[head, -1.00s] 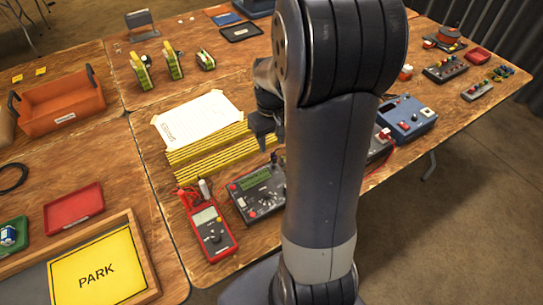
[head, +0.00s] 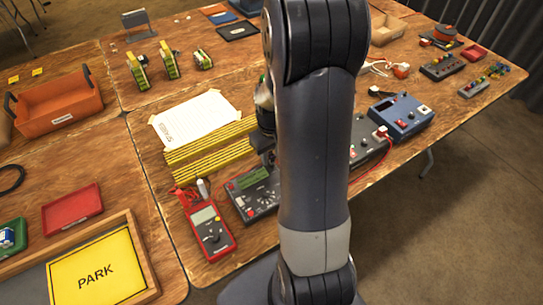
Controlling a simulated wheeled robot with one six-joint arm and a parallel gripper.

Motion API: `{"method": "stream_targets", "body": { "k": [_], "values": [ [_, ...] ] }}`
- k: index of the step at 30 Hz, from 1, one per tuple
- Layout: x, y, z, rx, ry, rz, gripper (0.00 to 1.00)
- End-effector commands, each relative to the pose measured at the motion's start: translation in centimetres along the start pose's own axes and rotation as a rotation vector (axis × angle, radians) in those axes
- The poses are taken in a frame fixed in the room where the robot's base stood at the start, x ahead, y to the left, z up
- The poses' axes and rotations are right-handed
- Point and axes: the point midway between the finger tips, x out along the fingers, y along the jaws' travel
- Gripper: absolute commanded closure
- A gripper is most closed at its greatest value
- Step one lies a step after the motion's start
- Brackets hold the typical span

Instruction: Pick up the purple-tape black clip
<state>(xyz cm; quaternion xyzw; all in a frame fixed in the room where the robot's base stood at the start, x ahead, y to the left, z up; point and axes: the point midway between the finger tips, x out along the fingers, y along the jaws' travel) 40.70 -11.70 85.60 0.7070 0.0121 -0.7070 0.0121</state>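I cannot make out a black clip with purple tape in the head view; it may be hidden behind my arm or too small to tell. My gripper (head: 264,148) is partly hidden behind my arm, over the table just right of the yellow-black striped strips (head: 210,145). It points down near the back of the grey meter with a green display (head: 252,188). Its fingers are mostly covered, so I cannot tell whether it is open or holds anything.
A red multimeter (head: 208,230) stands in front of the striped strips. A blue device (head: 402,115) and a red clip (head: 382,131) on a red lead are right of my arm.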

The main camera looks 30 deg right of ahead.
Motion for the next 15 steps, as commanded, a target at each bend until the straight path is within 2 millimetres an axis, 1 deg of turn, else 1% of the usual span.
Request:
{"method": "stream_targets", "body": {
  "k": [1, 10, 15],
  "values": [
    [-0.01, 0.0, 0.0, 0.0, 0.0, 0.0, 0.73],
    [-0.02, 0.0, -0.01, 0.0, 0.0, 0.0, 0.97],
    [-0.03, 0.01, -0.01, 0.0, 0.0, 0.0, 0.97]
  ]
}}
